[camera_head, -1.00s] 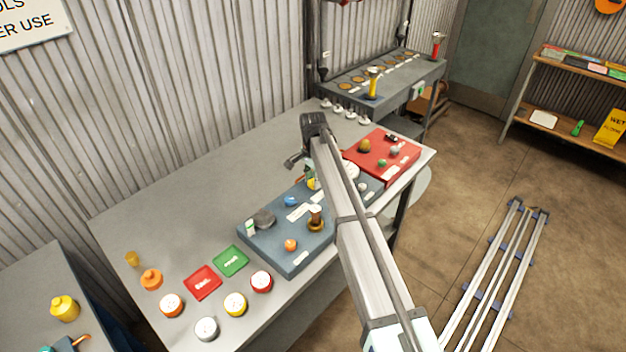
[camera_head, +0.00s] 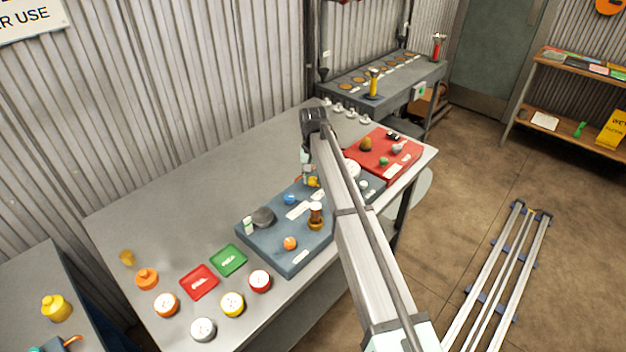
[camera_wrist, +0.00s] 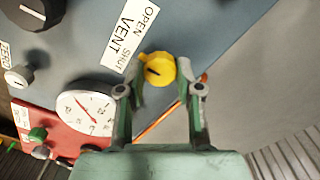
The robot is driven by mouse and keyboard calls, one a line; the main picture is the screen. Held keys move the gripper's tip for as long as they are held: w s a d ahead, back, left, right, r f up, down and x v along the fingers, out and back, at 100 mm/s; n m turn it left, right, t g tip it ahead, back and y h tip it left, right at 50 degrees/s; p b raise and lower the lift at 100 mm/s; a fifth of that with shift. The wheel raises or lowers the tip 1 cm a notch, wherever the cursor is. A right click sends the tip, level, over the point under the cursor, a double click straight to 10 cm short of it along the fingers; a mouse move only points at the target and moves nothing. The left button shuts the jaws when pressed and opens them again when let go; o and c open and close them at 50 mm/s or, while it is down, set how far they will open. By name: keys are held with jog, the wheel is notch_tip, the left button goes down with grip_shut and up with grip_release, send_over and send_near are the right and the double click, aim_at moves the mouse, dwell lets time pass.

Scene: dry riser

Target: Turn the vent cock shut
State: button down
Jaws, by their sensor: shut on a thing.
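The vent cock is a round yellow knob (camera_wrist: 160,68) on the blue-grey panel (camera_wrist: 215,25), beside a white label (camera_wrist: 130,32) reading OPEN, SHUT and VENT. A small yellow nub on the knob points up-left toward the label in the wrist view, and a short dark mark shows on its face. My gripper (camera_wrist: 161,84) has one finger on each side of the knob and is shut on it. In the head view the yellow knob (camera_head: 313,182) is partly hidden by my gripper (camera_head: 307,178), which points down at the panel.
A white dial gauge (camera_wrist: 86,112) and a red panel (camera_wrist: 50,136) lie beside the knob in the wrist view. A black knob (camera_wrist: 32,12) is at the upper left. In the head view, several coloured caps and red and green cards lie on the grey bench (camera_head: 180,200).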

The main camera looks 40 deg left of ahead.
aim_at(313, 179)
jog(key=n+b, duration=0.1)
jog(key=n, duration=0.3)
jog(key=shift+f+n, duration=0.15)
jog(key=shift+n, duration=0.15)
jog(key=n, duration=0.4)
jog(key=shift+b, duration=0.4)
jog(key=shift+s+n, duration=0.1)
jog(key=shift+n, duration=0.2)
jog(key=c, duration=0.8)
grip_release()
jog(key=shift+o, duration=0.2)
notch_tip(313, 179, up, 12)
